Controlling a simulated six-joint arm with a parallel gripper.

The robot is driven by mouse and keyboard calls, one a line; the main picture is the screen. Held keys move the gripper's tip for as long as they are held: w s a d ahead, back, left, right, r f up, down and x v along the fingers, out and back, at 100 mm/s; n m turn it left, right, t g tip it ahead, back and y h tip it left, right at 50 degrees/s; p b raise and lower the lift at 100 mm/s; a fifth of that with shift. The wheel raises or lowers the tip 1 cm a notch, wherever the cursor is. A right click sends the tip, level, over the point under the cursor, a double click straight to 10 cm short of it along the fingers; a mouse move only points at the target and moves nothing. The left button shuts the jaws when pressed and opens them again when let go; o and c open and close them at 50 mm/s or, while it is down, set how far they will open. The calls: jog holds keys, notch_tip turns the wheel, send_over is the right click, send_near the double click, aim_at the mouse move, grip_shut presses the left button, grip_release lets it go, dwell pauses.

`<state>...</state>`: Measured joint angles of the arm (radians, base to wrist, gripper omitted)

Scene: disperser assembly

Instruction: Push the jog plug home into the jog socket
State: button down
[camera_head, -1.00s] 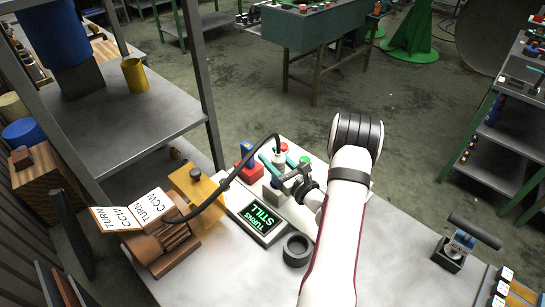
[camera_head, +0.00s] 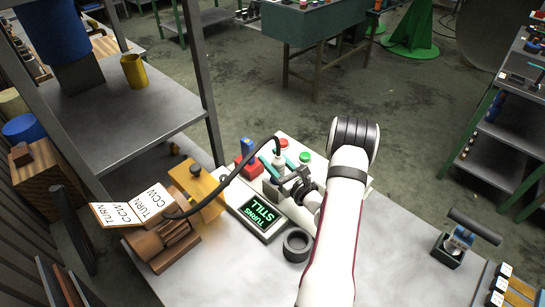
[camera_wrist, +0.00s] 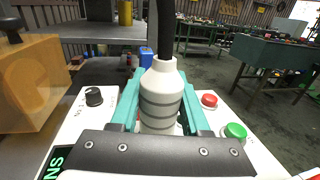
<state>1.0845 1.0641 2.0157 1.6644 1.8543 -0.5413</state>
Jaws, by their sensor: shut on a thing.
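The jog plug (camera_head: 279,159) is a pale, ribbed cylinder with a black cable leaving its top. It also shows large and upright in the wrist view (camera_wrist: 160,97). My gripper (camera_head: 277,166) has teal fingers, shut on the plug from both sides; they also show in the wrist view (camera_wrist: 158,112). The plug is over the light control panel (camera_head: 242,212).
A red button (camera_wrist: 209,100), a green button (camera_wrist: 236,131) and a black knob (camera_wrist: 94,96) sit on the panel around the plug. A display (camera_head: 262,214) reads "TURNS STILL". The cable arches left past an orange block (camera_head: 203,190). A black ring (camera_head: 297,245) lies in front.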

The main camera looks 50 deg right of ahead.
jog(key=shift+f, duration=0.8)
jog(key=shift+c, duration=1.5)
grip_release()
jog(key=s+a, duration=0.3)
jog(key=s, duration=1.2)
jog(key=shift+s, duration=0.25)
